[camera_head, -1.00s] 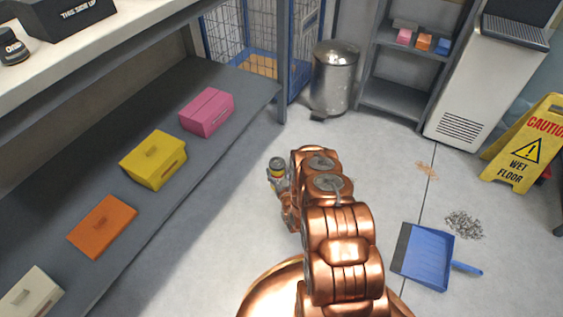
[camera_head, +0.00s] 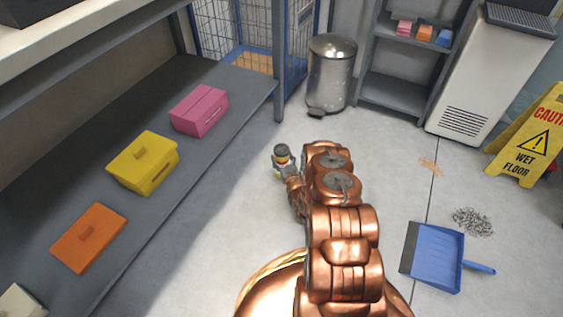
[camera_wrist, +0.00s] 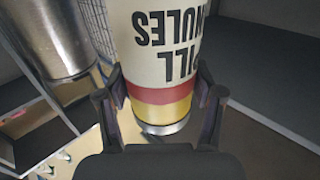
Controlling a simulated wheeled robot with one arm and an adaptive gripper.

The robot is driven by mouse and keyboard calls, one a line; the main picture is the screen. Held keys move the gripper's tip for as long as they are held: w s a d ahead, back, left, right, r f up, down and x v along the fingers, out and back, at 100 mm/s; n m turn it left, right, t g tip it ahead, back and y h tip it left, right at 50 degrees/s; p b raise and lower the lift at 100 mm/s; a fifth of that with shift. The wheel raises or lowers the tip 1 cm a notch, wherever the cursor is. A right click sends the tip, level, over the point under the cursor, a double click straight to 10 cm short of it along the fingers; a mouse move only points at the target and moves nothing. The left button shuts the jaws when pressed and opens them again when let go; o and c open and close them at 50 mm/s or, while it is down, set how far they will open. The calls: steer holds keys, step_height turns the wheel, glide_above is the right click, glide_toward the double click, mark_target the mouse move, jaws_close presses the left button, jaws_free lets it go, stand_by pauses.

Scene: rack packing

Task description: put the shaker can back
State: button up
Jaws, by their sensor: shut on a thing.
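The shaker can (camera_wrist: 160,80) fills the middle of the wrist view, cream with dark lettering, red and yellow bands and a metal rim. It appears upside down in that view. My gripper (camera_wrist: 162,103) is shut on it, one finger on each side. In the head view the can (camera_head: 281,154) shows small, with a dark top, held over the floor to the right of the shelf unit. My gripper (camera_head: 285,169) there is partly hidden by my copper-coloured arm.
The grey shelf (camera_head: 60,203) at left bears pink (camera_head: 200,110), yellow (camera_head: 143,163), orange (camera_head: 89,237) and pale (camera_head: 20,302) boxes. A metal bin (camera_head: 331,75) stands behind. A blue dustpan (camera_head: 433,257), spilled granules (camera_head: 472,221) and a wet floor sign (camera_head: 530,138) are at right.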

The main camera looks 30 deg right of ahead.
steer(key=shift+f, duration=0.35)
steer(key=shift+f, duration=0.2)
steer(key=o, duration=1.5)
steer(key=shift+o, duration=0.2)
steer(key=shift+r, duration=0.1)
steer(key=shift+s+r, duration=0.1)
steer(key=shift+s, duration=0.15)
steer(key=shift+p+v, duration=1.35)
steer(key=shift+v, duration=2.15)
